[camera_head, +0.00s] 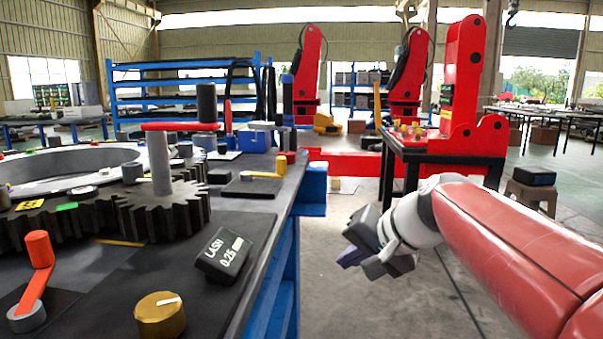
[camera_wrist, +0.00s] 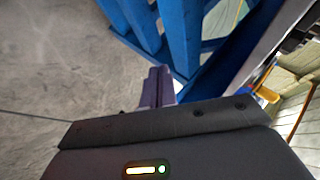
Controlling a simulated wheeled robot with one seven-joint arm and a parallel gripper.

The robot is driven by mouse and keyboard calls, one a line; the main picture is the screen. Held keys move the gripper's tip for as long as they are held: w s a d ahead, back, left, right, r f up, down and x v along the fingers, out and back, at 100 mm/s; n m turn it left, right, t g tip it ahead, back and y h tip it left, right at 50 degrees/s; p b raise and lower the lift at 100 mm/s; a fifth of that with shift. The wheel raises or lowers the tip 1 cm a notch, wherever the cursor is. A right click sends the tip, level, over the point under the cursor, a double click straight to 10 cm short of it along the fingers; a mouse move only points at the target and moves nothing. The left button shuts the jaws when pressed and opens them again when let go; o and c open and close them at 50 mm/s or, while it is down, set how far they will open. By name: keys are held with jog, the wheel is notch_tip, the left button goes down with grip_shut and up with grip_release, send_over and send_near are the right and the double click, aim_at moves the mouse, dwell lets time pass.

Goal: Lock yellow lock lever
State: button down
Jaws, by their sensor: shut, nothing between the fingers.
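The yellow lock lever (camera_head: 262,174) lies on a dark plate near the right edge of the workbench, in the head view. It is a flat yellow bar with an upright yellow knob (camera_head: 281,163) at its right end. My gripper (camera_head: 374,263) hangs over the floor, right of the bench and apart from the lever. In the wrist view, the gripper's purple fingers (camera_wrist: 157,88) are together with nothing between them. A small yellow part (camera_wrist: 267,95) shows at the right of that view; I cannot tell whether it is the lever.
The workbench (camera_head: 262,222) has a blue frame. A large gear (camera_head: 165,216) with a red-handled crank, a label block (camera_head: 224,255), a gold knob (camera_head: 160,314) and a red lever (camera_head: 38,265) stand on it. Floor is free between bench and my arm.

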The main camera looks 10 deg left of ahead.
jog(key=w+a+r+m+y+b, duration=0.1)
jog(key=w+r+y, duration=0.3)
jog(key=w+r, duration=0.2)
jog(key=w+a+r+m+y+b, duration=0.1)
jog(key=w+r+y, duration=0.4)
jog(key=w, duration=0.5)
jog(key=shift+w+a+r+t+y, duration=0.15)
jog(key=shift+a+r+t+y, duration=0.2)
jog(key=shift+a+r, duration=0.25)
jog(key=shift+a, duration=0.1)
jog(key=p+x, duration=0.2)
jog(key=x, duration=0.7)
jog(key=shift+w+a, duration=0.15)
jog(key=shift+a, duration=0.25)
jog(key=s+b, duration=0.1)
jog(key=s, duration=0.1)
jog(key=shift+s+f, duration=0.15)
jog(key=shift+s, duration=0.25)
jog(key=shift+s+a, duration=0.1)
jog(key=shift+s, duration=0.45)
jog(key=shift+s+t+b, duration=0.1)
jog(key=shift+t+b, duration=0.15)
jog(key=shift+b, duration=0.15)
